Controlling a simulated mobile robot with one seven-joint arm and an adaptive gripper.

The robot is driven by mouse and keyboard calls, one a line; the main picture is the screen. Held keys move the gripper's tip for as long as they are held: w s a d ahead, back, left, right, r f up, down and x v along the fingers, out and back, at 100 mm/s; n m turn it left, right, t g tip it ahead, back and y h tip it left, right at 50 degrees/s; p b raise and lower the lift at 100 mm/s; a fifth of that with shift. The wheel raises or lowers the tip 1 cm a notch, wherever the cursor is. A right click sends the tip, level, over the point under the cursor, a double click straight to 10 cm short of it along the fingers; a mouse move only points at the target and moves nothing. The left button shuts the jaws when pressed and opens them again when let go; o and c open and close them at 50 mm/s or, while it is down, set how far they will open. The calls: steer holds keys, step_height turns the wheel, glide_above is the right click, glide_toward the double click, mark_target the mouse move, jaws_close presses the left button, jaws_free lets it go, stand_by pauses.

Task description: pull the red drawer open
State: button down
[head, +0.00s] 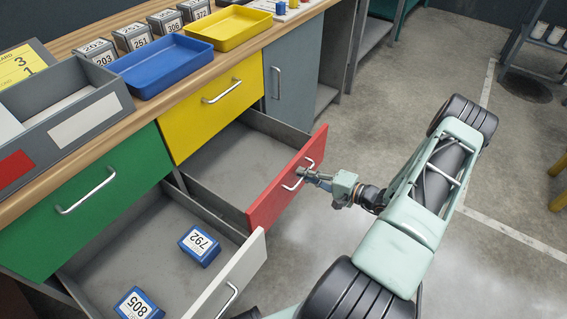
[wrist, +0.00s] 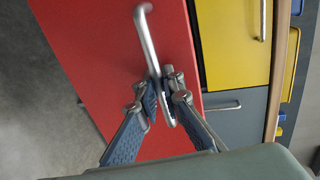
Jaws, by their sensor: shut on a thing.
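The red drawer (head: 285,180) stands pulled out from the workbench, below the yellow drawer. Its grey inside (head: 225,160) shows and looks empty. My gripper (head: 308,174) is at the red drawer's silver handle (head: 297,180), in front of the red face. In the wrist view the red front (wrist: 110,55) fills the left and middle, and the handle (wrist: 147,40) runs down between the two fingers. My gripper (wrist: 165,98) is shut on this handle there. The fingers hide part of the handle's lower end.
A white-fronted drawer (head: 240,275) is also open at the lower left, holding blue boxes (head: 199,246) marked 792 and 805. The green drawer (head: 90,215) and yellow drawer (head: 210,105) are closed. Trays and boxes stand on the worktop. The floor (head: 430,85) at right is mostly clear.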

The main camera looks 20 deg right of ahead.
steer(key=shift+f+v, duration=0.2)
steer(key=shift+v, duration=0.7)
steer(key=shift+f+v, duration=0.15)
steer(key=shift+v, duration=0.7)
steer(key=shift+f+v, duration=0.2)
steer(key=shift+v, duration=0.7)
steer(key=c, duration=2.3)
jaws_free()
steer(key=shift+c, duration=0.2)
steer(key=shift+s+d, duration=0.1)
steer(key=v, duration=1.2)
